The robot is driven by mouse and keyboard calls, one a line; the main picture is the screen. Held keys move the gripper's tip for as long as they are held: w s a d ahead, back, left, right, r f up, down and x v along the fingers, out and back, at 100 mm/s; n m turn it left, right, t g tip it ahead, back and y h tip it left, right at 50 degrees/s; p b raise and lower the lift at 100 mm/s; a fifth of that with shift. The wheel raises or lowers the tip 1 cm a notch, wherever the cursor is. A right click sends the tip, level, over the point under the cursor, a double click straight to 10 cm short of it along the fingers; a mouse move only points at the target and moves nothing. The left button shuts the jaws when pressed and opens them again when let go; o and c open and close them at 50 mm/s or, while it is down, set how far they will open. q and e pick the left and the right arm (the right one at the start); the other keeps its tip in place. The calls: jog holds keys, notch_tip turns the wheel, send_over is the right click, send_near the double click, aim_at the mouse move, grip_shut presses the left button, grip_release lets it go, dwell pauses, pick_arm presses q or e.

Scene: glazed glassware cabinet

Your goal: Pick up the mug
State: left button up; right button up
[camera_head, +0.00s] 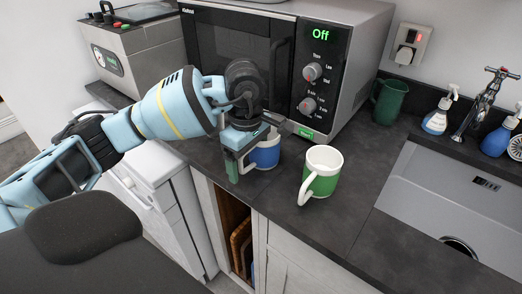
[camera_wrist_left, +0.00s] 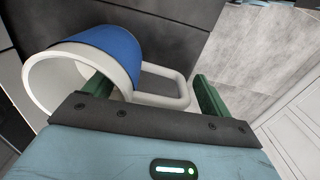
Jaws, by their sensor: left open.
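A blue mug with a white rim and handle (camera_head: 267,156) stands on the dark counter in front of the microwave, partly hidden by my left gripper (camera_head: 240,160). In the left wrist view the blue mug (camera_wrist_left: 112,47) shows its white rim and its handle. My left gripper (camera_wrist_left: 152,92) is open, with the white handle between its two green fingers. I cannot tell whether a finger touches the mug. A green mug with a white rim and handle (camera_head: 320,183) stands upright to the right of the blue mug.
The microwave (camera_head: 270,60) stands close behind the blue mug. A dark green jug (camera_head: 389,101) is right of it. Counter around the green mug is clear.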

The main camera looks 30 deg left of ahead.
pick_arm(q)
jog(key=shift+r, duration=0.1)
jog(key=c, duration=1.5)
jog(key=shift+r, duration=0.15)
jog(key=shift+r, duration=1.35)
jog(key=shift+s+r, duration=0.15)
jog(key=shift+r, duration=0.1)
jog(key=s+d+r+b, duration=0.1)
jog(key=s+d, duration=0.1)
jog(key=s, duration=1.3)
jog(key=shift+d+r, duration=0.2)
jog(key=shift+d, duration=0.15)
jog(key=shift+s, duration=0.2)
